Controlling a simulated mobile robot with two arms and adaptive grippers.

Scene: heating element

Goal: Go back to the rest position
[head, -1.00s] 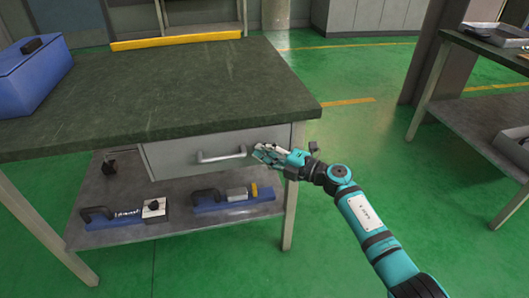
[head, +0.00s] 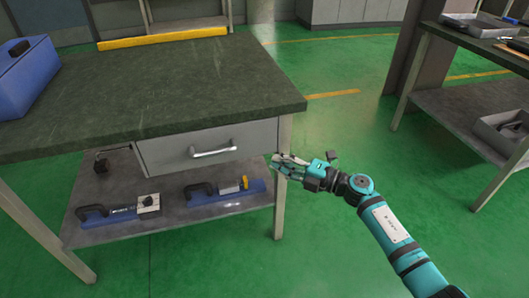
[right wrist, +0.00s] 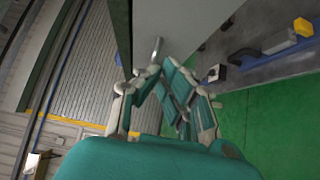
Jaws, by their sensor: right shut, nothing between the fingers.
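My right gripper (head: 286,164) is teal and white and hangs just right of the workbench's front right leg in the head view. It is shut and empty. It also shows in the right wrist view (right wrist: 165,85), with the drawer's handle (right wrist: 157,50) beyond its fingers. The grey drawer (head: 165,155) under the bench top looks shut. Its silver handle (head: 212,153) is left of the gripper and apart from it. My left gripper is not in view.
The workbench (head: 150,90) has a dark top with a blue toolbox (head: 28,80) at its left. Its lower shelf (head: 165,212) holds blue tools. Another table (head: 465,115) stands at the right. Green floor (head: 340,120) is free between them.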

